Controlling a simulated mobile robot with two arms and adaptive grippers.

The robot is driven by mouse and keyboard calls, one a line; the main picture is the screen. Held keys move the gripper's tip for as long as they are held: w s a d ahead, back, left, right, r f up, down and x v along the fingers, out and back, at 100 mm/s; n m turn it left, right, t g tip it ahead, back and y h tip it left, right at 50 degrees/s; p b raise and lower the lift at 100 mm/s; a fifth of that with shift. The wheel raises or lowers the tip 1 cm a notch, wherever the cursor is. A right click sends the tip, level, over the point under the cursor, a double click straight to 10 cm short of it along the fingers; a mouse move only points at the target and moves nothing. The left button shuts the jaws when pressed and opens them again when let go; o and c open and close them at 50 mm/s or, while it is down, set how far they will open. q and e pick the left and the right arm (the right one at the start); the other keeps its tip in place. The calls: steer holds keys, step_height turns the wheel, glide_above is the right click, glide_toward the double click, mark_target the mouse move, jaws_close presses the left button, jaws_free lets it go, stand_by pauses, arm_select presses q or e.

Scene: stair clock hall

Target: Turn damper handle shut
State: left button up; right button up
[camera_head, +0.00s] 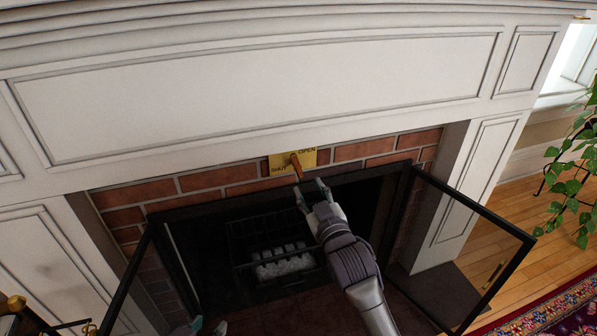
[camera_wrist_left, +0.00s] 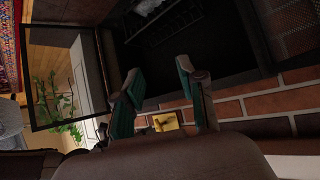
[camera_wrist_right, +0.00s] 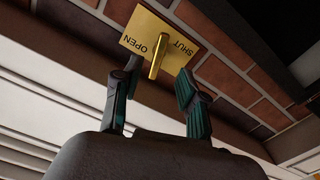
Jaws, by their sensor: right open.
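The brass damper plate (camera_head: 278,164) is fixed on the brick strip above the firebox, marked SHUT on the left and OPEN on the right. Its small handle (camera_head: 297,166) sticks out from the plate, with its end toward my right gripper. My right gripper (camera_head: 311,186) is open just below it. In the right wrist view the handle (camera_wrist_right: 157,58) appears between the two fingertips (camera_wrist_right: 158,72), with no clear contact. My left gripper (camera_head: 206,326) is low at the bottom edge; its own view shows its fingers (camera_wrist_left: 159,72) apart and empty, with the plate (camera_wrist_left: 165,122) beyond.
Two black-framed glass doors stand open, the right one (camera_head: 486,245) beside my right arm. A grate (camera_head: 283,262) with pale lumps sits in the dark firebox. The white mantel (camera_head: 260,95) overhangs above. A leafy plant (camera_head: 578,165) stands at the right.

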mark_target(299, 170)
steer(key=b+x, duration=0.2)
steer(key=x, duration=0.6)
steer(key=shift+f, duration=0.1)
steer(key=shift+w+a, duration=0.1)
steer(key=shift+w, duration=0.3)
arm_select(q)
steer(key=w+d+r+t+h, duration=0.2)
steer(key=w+d+r+t, duration=0.1)
steer(key=w+r+t, duration=0.2)
step_height(299, 170, up, 5)
steer(key=shift+f+t, duration=0.15)
steer(key=shift+t, duration=0.85)
steer(key=shift+w, duration=0.1)
arm_select(e)
steer(key=shift+c, duration=0.4)
jaws_close()
